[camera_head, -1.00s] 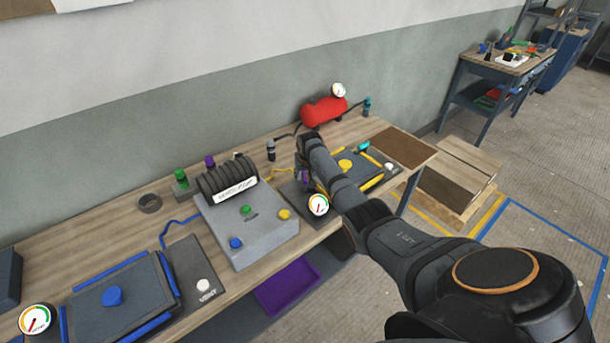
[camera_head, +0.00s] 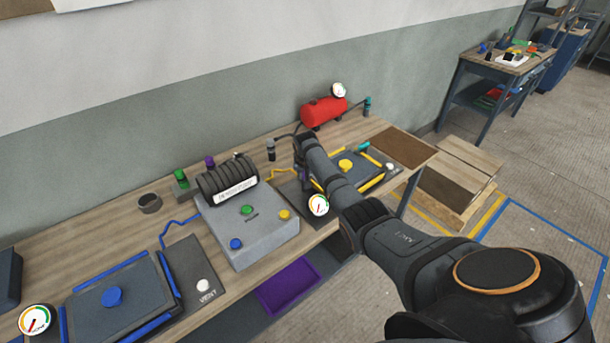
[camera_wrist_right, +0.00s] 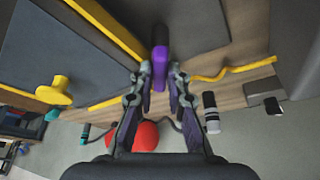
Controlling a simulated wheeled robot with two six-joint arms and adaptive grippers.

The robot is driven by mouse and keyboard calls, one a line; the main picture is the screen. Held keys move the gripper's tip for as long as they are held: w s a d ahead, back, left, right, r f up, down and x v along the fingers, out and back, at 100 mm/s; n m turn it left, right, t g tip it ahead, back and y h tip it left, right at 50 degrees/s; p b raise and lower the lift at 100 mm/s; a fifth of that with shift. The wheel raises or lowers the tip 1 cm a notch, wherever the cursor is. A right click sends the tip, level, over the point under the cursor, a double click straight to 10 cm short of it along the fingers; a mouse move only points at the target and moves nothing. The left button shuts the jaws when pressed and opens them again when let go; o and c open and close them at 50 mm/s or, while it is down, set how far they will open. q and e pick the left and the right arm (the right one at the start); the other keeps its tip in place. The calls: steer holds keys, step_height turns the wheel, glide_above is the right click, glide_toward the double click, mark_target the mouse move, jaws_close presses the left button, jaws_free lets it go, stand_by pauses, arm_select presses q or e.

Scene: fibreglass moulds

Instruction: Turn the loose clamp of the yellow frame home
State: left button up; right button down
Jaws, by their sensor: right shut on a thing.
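The yellow frame shows as yellow bars (camera_head: 371,184) around a grey mould with a yellow knob (camera_head: 345,164) on the bench's right part. In the right wrist view a yellow bar (camera_wrist_right: 112,28) and the yellow knob (camera_wrist_right: 56,91) show. My right gripper (camera_wrist_right: 160,80) is shut on a purple handle (camera_wrist_right: 160,58) with a dark end, close beside the end of the yellow bar. In the head view my own arm mostly hides this gripper and the handle. A teal piece (camera_wrist_right: 52,115) sits at the frame's other side. My left gripper is not in view.
A grey control box (camera_head: 260,240) with a dark ribbed roll (camera_head: 225,178) stands left of the frame, a round gauge (camera_head: 318,205) near the front edge. A red tank (camera_head: 323,112) stands behind. A yellow hose (camera_wrist_right: 235,68) lies near my gripper. A blue-framed mould (camera_head: 115,300) is at left.

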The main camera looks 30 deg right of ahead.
steer(key=m, duration=0.2)
steer(key=shift+a+m+g+h+b, duration=0.1)
steer(key=shift+m+g+h+b, duration=0.2)
steer(key=shift+g+b, duration=0.1)
steer(key=shift+w+f+m+h+b, duration=0.15)
steer(key=shift+m+h+b, duration=0.15)
steer(key=shift+m+b, duration=0.5)
steer(key=m+g+b, duration=0.1)
steer(key=m+b, duration=0.1)
steer(key=b, duration=0.1)
steer(key=m+g+b, duration=0.1)
steer(key=m+b, duration=0.2)
steer(key=b, duration=0.1)
steer(key=shift+w+h, duration=0.1)
steer(key=shift+h, duration=0.3)
steer(key=shift+m+g+b, duration=0.3)
steer(key=shift+m+b, duration=0.3)
steer(key=shift+b, duration=0.3)
steer(key=shift+r, duration=0.2)
steer(key=c, duration=1.3)
jaws_free()
